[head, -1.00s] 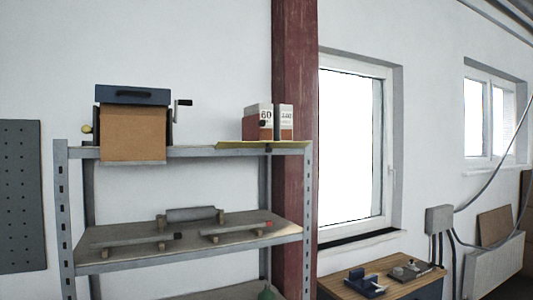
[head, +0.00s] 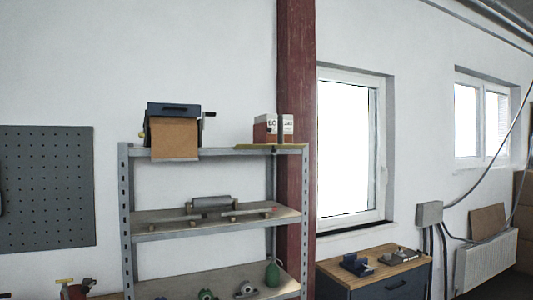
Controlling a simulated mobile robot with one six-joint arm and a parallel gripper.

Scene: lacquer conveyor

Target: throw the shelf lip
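A grey metal shelf unit (head: 126,215) stands against the white wall, left of a red column. Its top board has a thin front edge (head: 220,151). A flat yellowish piece (head: 250,147) lies at the right end of that board, under some boxes; I cannot tell whether this piece or the board's edge is the shelf lip. A dark blue device with a crank (head: 172,109) and a brown front panel (head: 174,138) sits at the left of the top board. My gripper is not in view.
Boxes (head: 265,129) stand on the top board's right end. A wood-topped cabinet (head: 361,262) is at the right. A dark pegboard (head: 45,190) hangs at the left.

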